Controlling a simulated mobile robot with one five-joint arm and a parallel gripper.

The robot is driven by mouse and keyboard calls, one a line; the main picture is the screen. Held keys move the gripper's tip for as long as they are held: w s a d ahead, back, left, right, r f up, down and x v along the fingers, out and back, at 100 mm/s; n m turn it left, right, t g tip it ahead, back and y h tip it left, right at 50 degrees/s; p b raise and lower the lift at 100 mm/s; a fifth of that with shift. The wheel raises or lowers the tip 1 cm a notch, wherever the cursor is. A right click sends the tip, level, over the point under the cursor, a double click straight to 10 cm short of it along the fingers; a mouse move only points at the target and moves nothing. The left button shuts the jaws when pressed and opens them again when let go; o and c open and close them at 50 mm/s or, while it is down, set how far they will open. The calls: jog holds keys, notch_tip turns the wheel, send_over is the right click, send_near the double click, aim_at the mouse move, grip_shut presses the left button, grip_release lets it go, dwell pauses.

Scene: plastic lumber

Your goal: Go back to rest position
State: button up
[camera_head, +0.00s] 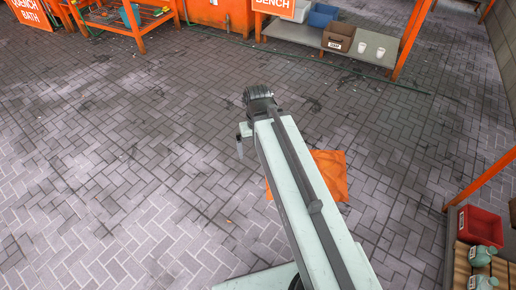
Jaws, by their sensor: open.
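My arm reaches forward from the bottom right over the paved floor (140,150), with a dark joint at its far end. The rest of the gripper is hidden behind the arm.
An orange square (335,175) lies on the floor, partly behind my arm. A bench shelf (310,38) with a brown box (338,38) and white cups stands at the back. A red bin (482,225) and bottles stand at right. The left floor is clear.

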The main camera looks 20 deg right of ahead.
jog(key=shift+r, duration=0.1)
notch_tip(320, 180, up, 18)
jog(key=p, duration=1.8)
